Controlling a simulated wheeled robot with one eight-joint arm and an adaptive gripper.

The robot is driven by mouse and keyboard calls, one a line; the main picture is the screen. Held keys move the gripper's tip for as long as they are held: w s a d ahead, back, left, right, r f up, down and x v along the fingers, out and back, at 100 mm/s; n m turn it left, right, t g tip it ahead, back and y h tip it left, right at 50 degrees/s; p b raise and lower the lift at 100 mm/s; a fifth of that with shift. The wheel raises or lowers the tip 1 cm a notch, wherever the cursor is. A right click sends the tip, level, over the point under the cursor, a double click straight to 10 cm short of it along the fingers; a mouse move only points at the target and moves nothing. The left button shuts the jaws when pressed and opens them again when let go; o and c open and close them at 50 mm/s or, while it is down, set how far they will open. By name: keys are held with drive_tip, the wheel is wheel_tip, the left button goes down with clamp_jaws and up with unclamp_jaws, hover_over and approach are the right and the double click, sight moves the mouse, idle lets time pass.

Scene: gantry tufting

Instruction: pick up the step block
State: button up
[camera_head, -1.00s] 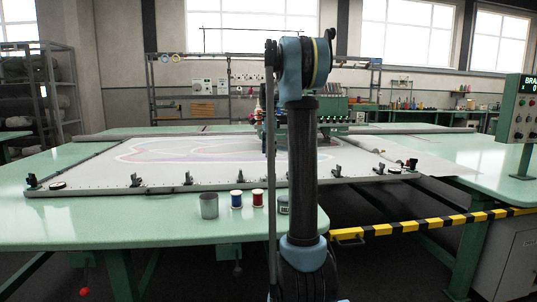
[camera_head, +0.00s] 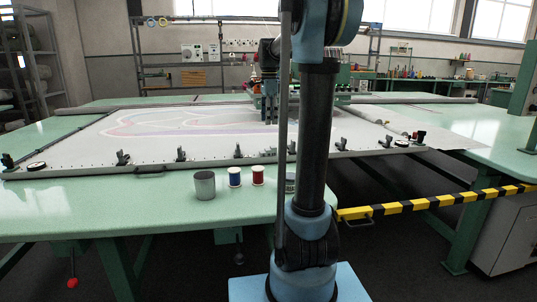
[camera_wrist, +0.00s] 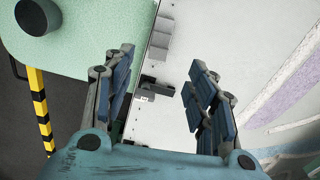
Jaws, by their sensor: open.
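The step block (camera_wrist: 177,56) appears in the wrist view as a light grey stepped piece on the pale frame, just beyond my fingertips. My gripper (camera_wrist: 156,72) is open, with its two blue-padded fingers apart and nothing between them in contact. In the head view my gripper (camera_head: 268,108) points down over the stretched cloth, left of my arm's column. I cannot make out the step block in the head view.
A dark clamp (camera_wrist: 155,84) sits on the frame edge near my fingers. A grey cup (camera_head: 204,185), a blue spool (camera_head: 234,177) and a red spool (camera_head: 257,175) stand on the green table (camera_head: 120,210). A yellow-black barrier (camera_head: 430,202) runs at right.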

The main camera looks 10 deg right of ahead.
sight(269, 149)
wheel_tip(269, 149, down, 14)
drive_tip(key=shift+f, duration=0.2)
clamp_jaws()
idle(0.7)
